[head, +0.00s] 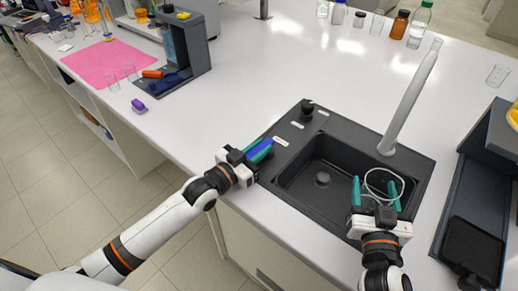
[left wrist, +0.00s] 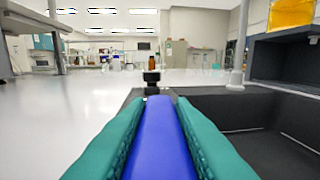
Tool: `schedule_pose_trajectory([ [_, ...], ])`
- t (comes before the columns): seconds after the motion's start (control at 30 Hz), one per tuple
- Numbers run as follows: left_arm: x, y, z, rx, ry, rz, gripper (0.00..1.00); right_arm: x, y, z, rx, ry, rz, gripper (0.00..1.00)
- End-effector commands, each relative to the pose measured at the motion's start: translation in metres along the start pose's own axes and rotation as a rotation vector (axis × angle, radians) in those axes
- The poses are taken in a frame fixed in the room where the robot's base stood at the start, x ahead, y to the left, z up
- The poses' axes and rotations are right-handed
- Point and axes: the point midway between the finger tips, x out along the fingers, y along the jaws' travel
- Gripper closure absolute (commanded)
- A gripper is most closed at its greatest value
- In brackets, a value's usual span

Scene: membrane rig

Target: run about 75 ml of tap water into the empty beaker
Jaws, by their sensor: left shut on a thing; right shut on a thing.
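My left gripper (head: 262,151) is at the left rim of the dark sink (head: 290,185), its green fingers shut on a blue bar-shaped handle (head: 259,153). In the left wrist view the blue handle (left wrist: 165,135) lies lengthwise between the fingers. My right gripper (head: 375,192) is over the right part of the sink basin, shut around a clear glass beaker (head: 384,171), whose pale round rim shows. I cannot make out any water in it. The grey tap (head: 408,105) rises from just behind the beaker. No stream of water can be made out.
A black knob (head: 307,107) stands at the sink's back left corner, with small white labels nearby. A dark stand (head: 470,220) is close on the right. Bottles (head: 399,24) stand at the back. A pink mat (head: 115,68) lies far left.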

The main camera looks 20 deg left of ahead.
Motion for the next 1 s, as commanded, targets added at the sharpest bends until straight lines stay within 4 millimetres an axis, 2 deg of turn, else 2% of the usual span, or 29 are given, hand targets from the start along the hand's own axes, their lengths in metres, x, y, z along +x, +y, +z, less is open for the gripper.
schedule_pose_trajectory([
  [0.37,0.003,0.008,0.005,0.010,-0.007,-0.231,1.00,0.000,0.000,0.000,0.000,-0.001,0.000,0.62],
  [1.0,0.006,0.021,0.002,0.000,-0.006,-0.576,1.00,0.000,0.000,0.000,0.000,-0.001,0.000,0.62],
])
